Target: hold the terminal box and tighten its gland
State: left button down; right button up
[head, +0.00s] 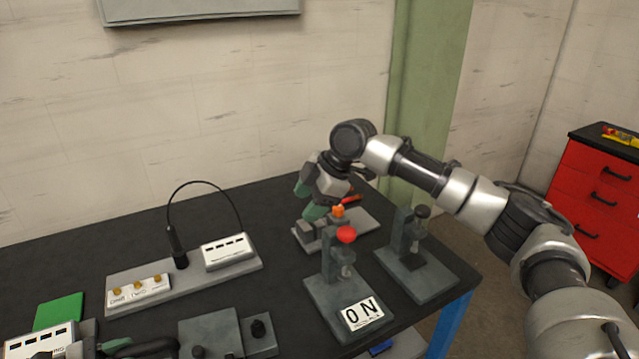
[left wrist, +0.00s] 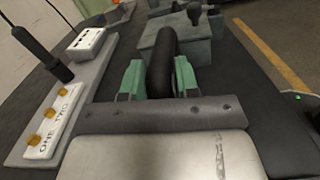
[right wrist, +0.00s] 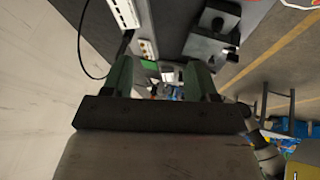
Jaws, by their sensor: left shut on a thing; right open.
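My left gripper (left wrist: 160,78) is shut on a black curved handle (left wrist: 161,50), which runs up to a grey block (left wrist: 199,45) with a black knob. In the head view this handle (head: 142,346) shows at the bottom edge, left of the grey block (head: 210,334). My right gripper (head: 309,202) is open above the table's back part, close to a small fixture with an orange top (head: 338,211). Nothing shows between its fingers in the right wrist view (right wrist: 160,75). I cannot tell for sure which part is the terminal box or its gland.
A stand with a red button (head: 346,234) and an ON label stands front right, a second stand (head: 415,262) beside it. A long grey board (head: 190,276) with a looped black cable lies left. A green pad (head: 59,312) lies far left. A red cabinet (head: 592,195) stands right.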

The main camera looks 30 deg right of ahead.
jog(key=shift+w+d+r+m+t, duration=0.15)
jog(key=shift+d+r+m+t, duration=0.15)
jog(key=shift+d+r, duration=0.4)
jog(key=shift+w+d+r+m+t, duration=0.15)
jog(key=shift+d+r+m+t, duration=0.15)
jog(key=shift+d+r, duration=0.4)
pick_arm(q)
jog(key=c, duration=0.8)
grip_release()
jog(key=shift+o, duration=0.2)
